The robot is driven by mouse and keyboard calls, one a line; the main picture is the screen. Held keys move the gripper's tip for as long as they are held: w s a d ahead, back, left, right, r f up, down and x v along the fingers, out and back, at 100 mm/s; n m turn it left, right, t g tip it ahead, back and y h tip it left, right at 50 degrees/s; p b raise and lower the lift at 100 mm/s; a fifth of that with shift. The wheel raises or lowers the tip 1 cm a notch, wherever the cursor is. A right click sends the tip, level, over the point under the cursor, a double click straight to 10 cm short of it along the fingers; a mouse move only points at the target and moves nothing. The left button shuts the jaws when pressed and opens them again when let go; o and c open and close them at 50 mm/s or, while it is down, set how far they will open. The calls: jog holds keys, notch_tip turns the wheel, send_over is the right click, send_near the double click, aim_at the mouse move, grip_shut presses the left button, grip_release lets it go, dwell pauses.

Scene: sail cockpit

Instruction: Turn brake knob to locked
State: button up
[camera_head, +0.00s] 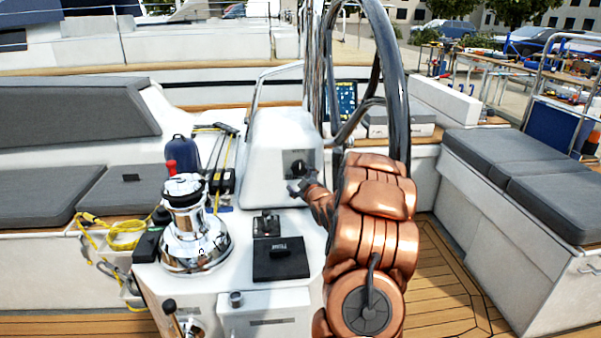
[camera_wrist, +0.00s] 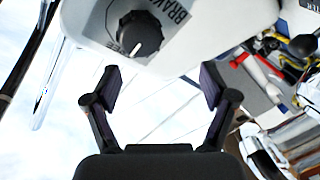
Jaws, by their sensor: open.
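In the head view the knob (camera_head: 298,168) shows on the pedestal's side, just above my gripper (camera_head: 300,187). In the wrist view my gripper (camera_wrist: 160,90) is open and empty, its two fingers spread apart. The knob lies beyond the fingertips, nearer the left finger, and no finger appears to touch it.
A large steering wheel (camera_head: 392,75) rises behind my arm. A chrome winch (camera_head: 194,235), a black hatch panel (camera_head: 281,260) and a small lever (camera_head: 172,308) are on the console to the left. Grey cushioned benches (camera_head: 545,180) line the right; the teak floor (camera_head: 440,280) between is clear.

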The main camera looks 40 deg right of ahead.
aim_at(302, 170)
jog(key=d+t, duration=0.1)
jog(key=d, duration=0.2)
jog(key=shift+s+d+f+h, duration=0.1)
jog(key=shift+h, duration=0.3)
jog(key=shift+p+x, duration=0.8)
jog(key=shift+x, duration=2.65)
jog(key=shift+f, duration=0.1)
jog(key=c, duration=1.2)
